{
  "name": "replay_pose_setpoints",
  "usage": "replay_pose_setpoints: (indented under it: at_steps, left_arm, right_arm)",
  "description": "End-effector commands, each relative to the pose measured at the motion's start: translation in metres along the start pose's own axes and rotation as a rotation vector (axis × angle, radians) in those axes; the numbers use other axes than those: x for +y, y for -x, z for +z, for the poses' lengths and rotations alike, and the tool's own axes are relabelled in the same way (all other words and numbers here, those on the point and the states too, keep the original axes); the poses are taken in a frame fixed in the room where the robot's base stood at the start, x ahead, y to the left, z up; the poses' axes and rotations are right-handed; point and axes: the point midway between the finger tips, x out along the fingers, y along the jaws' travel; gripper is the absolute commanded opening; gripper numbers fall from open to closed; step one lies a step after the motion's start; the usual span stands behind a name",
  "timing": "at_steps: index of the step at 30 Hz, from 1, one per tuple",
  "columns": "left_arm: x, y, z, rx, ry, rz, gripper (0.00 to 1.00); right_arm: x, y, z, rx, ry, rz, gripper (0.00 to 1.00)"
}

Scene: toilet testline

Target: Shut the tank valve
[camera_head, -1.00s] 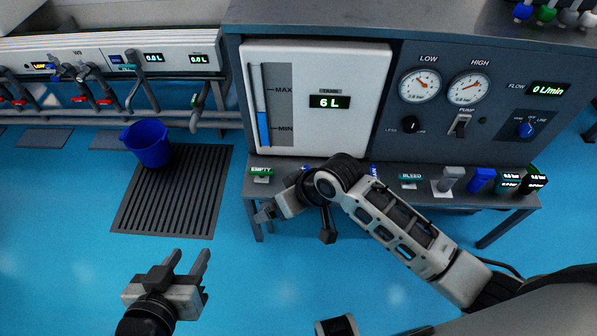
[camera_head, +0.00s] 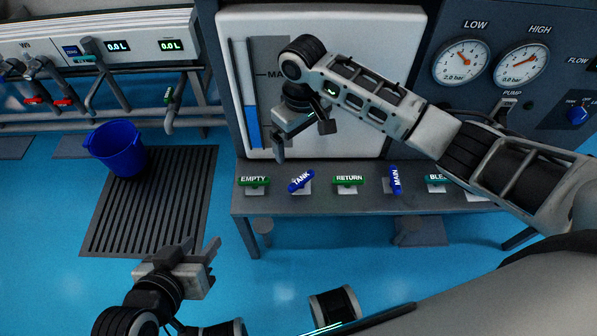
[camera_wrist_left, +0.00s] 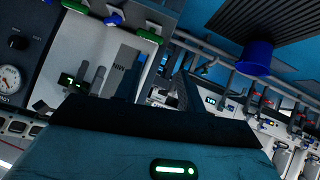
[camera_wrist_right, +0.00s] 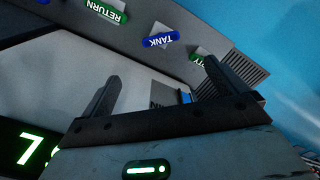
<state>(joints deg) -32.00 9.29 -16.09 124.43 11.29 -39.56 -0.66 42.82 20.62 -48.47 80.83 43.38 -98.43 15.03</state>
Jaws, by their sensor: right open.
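The tank valve (camera_head: 301,181) has a blue handle marked TANK, on the shelf edge below the white tank panel. Its handle sits at a slant in the head view. It also shows in the right wrist view (camera_wrist_right: 161,40), beyond the fingers. My right gripper (camera_head: 300,141) is open and empty, above the tank valve and in front of the tank panel, apart from the handle. My left gripper (camera_head: 201,247) is open and empty, low over the floor at the left, away from the valves.
Green EMPTY (camera_head: 254,182) and RETURN (camera_head: 348,182) handles flank the tank valve. A blue MAIN handle (camera_head: 395,180) stands upright farther right. A blue bucket (camera_head: 117,149) stands on the floor grate (camera_head: 180,200). The tank panel (camera_head: 400,60) rises close behind my right gripper.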

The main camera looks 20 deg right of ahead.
Motion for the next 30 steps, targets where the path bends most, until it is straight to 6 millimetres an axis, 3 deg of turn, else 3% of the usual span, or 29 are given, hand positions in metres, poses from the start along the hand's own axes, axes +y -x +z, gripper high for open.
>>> replay_pose_setpoints:
  at_steps: [12, 18, 24, 30]
  left_arm:
    - [0.01, 0.0, -0.014, 0.158, -0.019, 0.039, 0.4]
    - [0.015, 0.004, -0.025, 0.237, -0.024, 0.059, 0.4]
    - [0.02, 0.008, -0.033, 0.283, -0.025, 0.074, 0.4]
    - [0.022, 0.013, -0.035, 0.293, -0.033, 0.079, 0.4]
  right_arm:
    - [-0.001, -0.094, 0.001, -0.002, 0.001, -0.001, 0.98]
    - [-0.001, -0.128, 0.0, 0.0, 0.002, -0.001, 0.98]
    - [-0.001, -0.143, 0.0, 0.002, 0.002, -0.001, 0.98]
    - [-0.001, -0.144, 0.0, 0.002, 0.002, -0.001, 0.98]
